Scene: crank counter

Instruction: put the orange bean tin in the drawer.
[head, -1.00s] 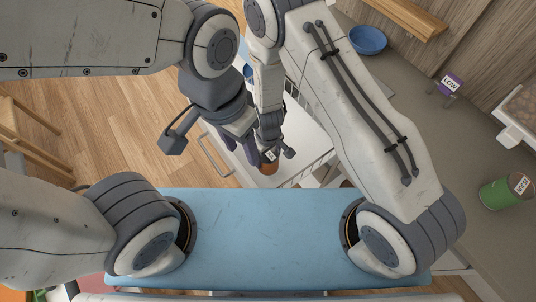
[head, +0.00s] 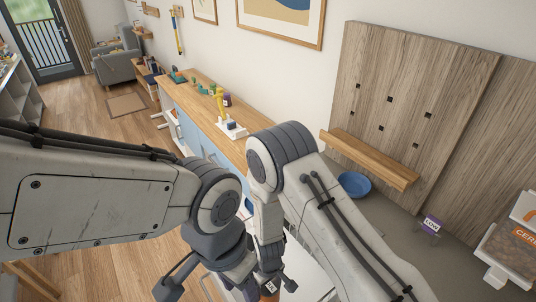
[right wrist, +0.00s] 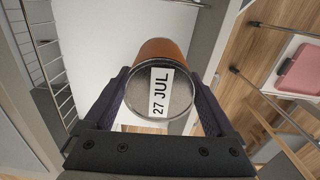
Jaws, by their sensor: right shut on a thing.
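My right gripper (right wrist: 163,100) is shut on the orange bean tin (right wrist: 160,48), with a dark finger on each side. The tin's grey lid, with a white "27 JUL" label, faces the right wrist camera. A white surface, which looks like the open drawer's inside (right wrist: 105,45), lies beyond the tin; I cannot tell the gap between them. In the head view, my right gripper (head: 268,284) and the tin (head: 270,292) are at the bottom edge, partly cut off. My left gripper (head: 240,287) is beside it, mostly hidden, its jaws unclear.
A wire rack (right wrist: 40,55) runs left of the tin in the right wrist view. A pink item (right wrist: 300,70) is at the right.

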